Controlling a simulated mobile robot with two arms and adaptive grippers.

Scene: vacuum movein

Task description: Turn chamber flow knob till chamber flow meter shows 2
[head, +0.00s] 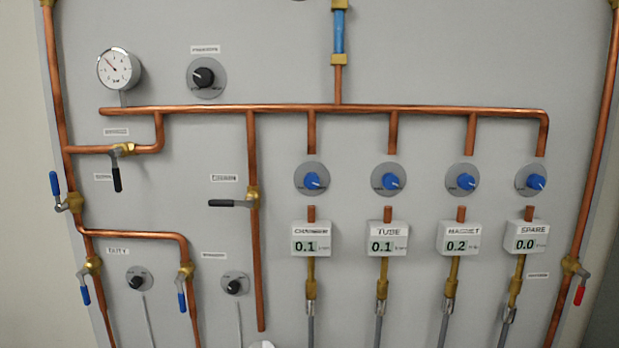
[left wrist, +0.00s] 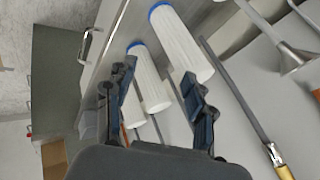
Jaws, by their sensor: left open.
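The chamber flow knob (head: 312,180) is blue on a round grey plate, on the upright panel in the head view. Below it, the white chamber flow meter (head: 311,240) reads 0.1. My left gripper (left wrist: 157,76) shows only in the left wrist view, with its two dark fingers apart and nothing held between them. The knob does not show clearly in that view. My right gripper is in neither view.
The tube knob (head: 388,181), magnet knob (head: 463,181) and spare knob (head: 531,181) sit to the right, with meters reading 0.1, 0.2 and 0.0. Copper pipes (head: 310,109) stand out from the panel. A black-handled valve (head: 232,203) is left of the chamber knob.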

